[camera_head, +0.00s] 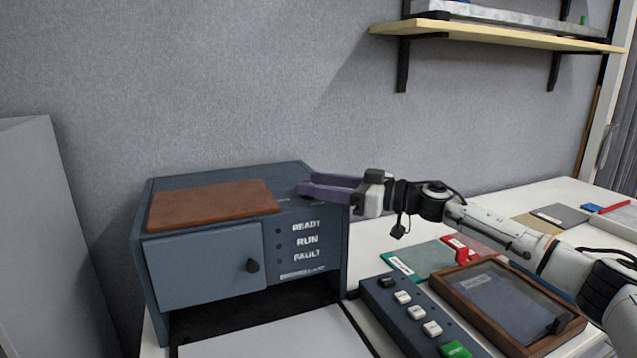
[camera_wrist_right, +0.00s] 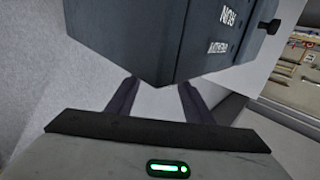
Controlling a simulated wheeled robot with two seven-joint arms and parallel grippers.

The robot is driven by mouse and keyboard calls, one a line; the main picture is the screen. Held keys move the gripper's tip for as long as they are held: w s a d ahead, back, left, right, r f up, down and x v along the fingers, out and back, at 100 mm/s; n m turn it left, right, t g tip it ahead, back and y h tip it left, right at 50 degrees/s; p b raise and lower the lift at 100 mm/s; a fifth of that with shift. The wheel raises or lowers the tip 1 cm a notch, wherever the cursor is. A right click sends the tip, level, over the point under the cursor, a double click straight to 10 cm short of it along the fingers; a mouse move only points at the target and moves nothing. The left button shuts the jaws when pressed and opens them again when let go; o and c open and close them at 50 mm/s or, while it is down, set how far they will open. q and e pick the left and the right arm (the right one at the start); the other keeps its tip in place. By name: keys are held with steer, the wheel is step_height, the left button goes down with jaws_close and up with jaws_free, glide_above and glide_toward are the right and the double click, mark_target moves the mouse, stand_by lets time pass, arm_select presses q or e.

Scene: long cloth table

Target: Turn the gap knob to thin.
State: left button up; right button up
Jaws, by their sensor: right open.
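A blue-grey machine box (camera_head: 210,268) stands at the left of the table, its front marked READY, RUN and FAULT. It also shows close up in the wrist view (camera_wrist_right: 185,40). A dark round knob (camera_head: 253,265) sits on its front door. My left gripper is out of view.
A brown leather-like pad (camera_head: 212,203) lies on the box. A button panel (camera_head: 412,318) and a wood-framed tray (camera_head: 505,302) lie on the table to the right, with green and red items behind. A shelf (camera_head: 490,36) hangs on the wall.

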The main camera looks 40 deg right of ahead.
steer(key=c, duration=1)
steer(key=shift+c, duration=0.2)
